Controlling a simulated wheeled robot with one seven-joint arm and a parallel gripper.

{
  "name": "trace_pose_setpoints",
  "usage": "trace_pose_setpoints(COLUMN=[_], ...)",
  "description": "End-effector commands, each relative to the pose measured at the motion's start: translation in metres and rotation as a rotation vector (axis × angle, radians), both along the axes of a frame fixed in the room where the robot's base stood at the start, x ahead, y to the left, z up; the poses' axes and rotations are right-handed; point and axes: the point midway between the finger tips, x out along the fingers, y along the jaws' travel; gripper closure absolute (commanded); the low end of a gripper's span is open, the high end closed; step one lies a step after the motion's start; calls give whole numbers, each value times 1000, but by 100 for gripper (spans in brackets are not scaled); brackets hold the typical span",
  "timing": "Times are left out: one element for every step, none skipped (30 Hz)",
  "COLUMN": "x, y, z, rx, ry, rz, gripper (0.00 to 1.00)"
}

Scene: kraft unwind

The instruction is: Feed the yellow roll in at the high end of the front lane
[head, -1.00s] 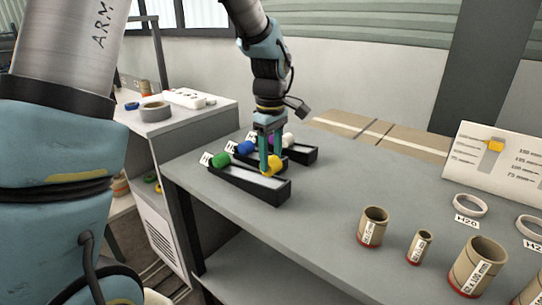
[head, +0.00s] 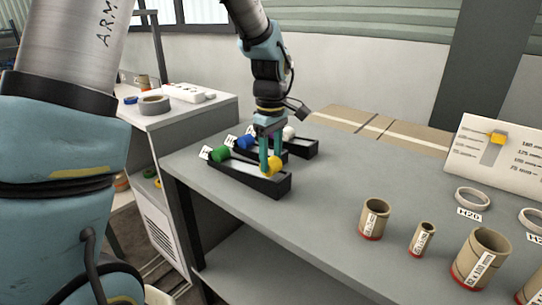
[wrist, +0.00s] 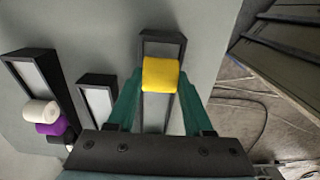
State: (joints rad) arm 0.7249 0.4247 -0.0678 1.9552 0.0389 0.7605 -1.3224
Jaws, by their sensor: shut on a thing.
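The yellow roll (head: 274,167) is between the two teal fingers of my gripper (head: 270,162), which is shut on it. In the wrist view the yellow roll (wrist: 160,75) lies crosswise between the fingertips, over the front lane (wrist: 160,40). In the head view the front lane (head: 235,178) is a dark sloped tray, and the roll is at its taller right end. I cannot tell whether the roll touches the lane bed. A green roll (head: 221,155) sits at the lane's left end, by a tag.
Behind are two more lanes, with a blue roll (head: 245,142) and a white roll (head: 288,132). A purple roll (wrist: 56,131) shows in the wrist view. Cardboard tubes (head: 375,218) stand to the right. The tabletop between is clear.

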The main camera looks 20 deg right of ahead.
Motion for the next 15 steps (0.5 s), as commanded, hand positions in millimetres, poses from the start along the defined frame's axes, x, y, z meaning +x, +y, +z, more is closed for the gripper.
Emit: trace_pose_setpoints(x=[0, 0, 0, 0, 0, 0, 0, 0, 0, 0, 0, 0, 0, 0, 0], y=[0, 0, 0, 0, 0, 0, 0, 0, 0, 0, 0, 0, 0, 0, 0], z=[-3, -3, -3, -3, -3, -3, -3, -3, -3, -3, -3, -3, -3, -3, -3], rx=[0, 0, 0, 0, -1, -1, -1, -1, -1, 0, 0, 0, 0, 0, 0], ry=[0, 0, 0, 0, 0, 0, 0, 0, 0, 0, 0, 0, 0, 0, 0], rz=[0, 0, 0, 0, 0, 0, 0, 0, 0, 0, 0, 0, 0, 0, 0], gripper=[100, 100, 100, 100, 100, 100, 100, 100, 100, 100, 47, 42, 39, 35, 31])
